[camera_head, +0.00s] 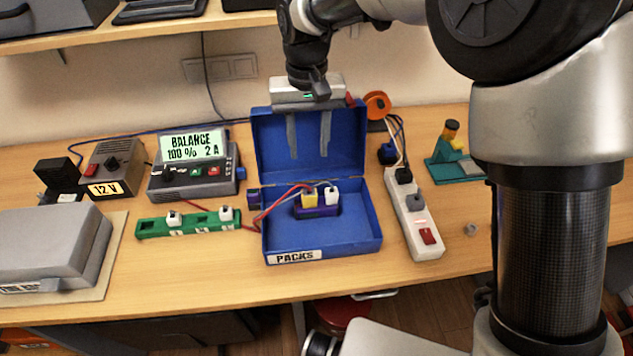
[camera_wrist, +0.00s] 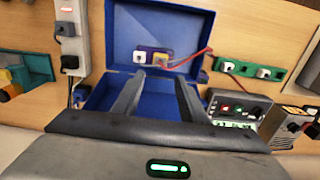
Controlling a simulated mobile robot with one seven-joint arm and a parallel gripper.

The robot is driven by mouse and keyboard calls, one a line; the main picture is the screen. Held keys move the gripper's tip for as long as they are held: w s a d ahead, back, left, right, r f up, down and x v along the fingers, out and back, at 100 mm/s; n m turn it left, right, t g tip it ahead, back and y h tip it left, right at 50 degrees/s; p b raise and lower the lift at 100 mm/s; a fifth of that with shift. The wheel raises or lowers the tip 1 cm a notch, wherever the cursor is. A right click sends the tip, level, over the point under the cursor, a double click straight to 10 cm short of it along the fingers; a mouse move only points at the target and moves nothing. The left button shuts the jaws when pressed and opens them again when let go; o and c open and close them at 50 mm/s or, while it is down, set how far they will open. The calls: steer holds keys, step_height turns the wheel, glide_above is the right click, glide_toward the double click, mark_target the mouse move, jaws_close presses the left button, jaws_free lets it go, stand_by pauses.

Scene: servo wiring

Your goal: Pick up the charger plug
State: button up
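My gripper (camera_head: 308,152) is open and empty, its two grey fingers pointing down in front of the raised lid of the blue PACKS box. The fingers also show spread apart in the wrist view (camera_wrist: 158,76). A black plug (camera_head: 403,176) sits in the far end of the white power strip (camera_head: 428,249), with a cable running back from it. A grey plug (camera_head: 415,202) sits nearer on the same strip. I cannot tell for certain which is the charger plug. The strip is to the right of my gripper and apart from it; it also shows at the left of the wrist view (camera_wrist: 83,45).
The open blue box (camera_head: 365,245) holds a purple pack (camera_head: 318,212) with yellow and white connectors. A BALANCE charger (camera_head: 192,181), a green strip (camera_head: 153,228) and a 12 V supply (camera_head: 112,165) stand left. A teal stand (camera_head: 450,172) is right.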

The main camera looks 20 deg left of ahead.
glide_above(309, 193)
step_height(309, 193, down, 11)
steer(key=shift+d+r, duration=0.15)
steer(key=shift+f+p, duration=0.65)
steer(key=shift+f, duration=2.05)
steer(key=shift+s, duration=0.1)
steer(key=shift+c, duration=0.3)
steer(key=c, duration=0.8)
step_height(309, 193, up, 10)
steer(key=shift+r+b, duration=0.1)
steer(key=shift+b, duration=0.25)
steer(key=shift+c, duration=0.2)
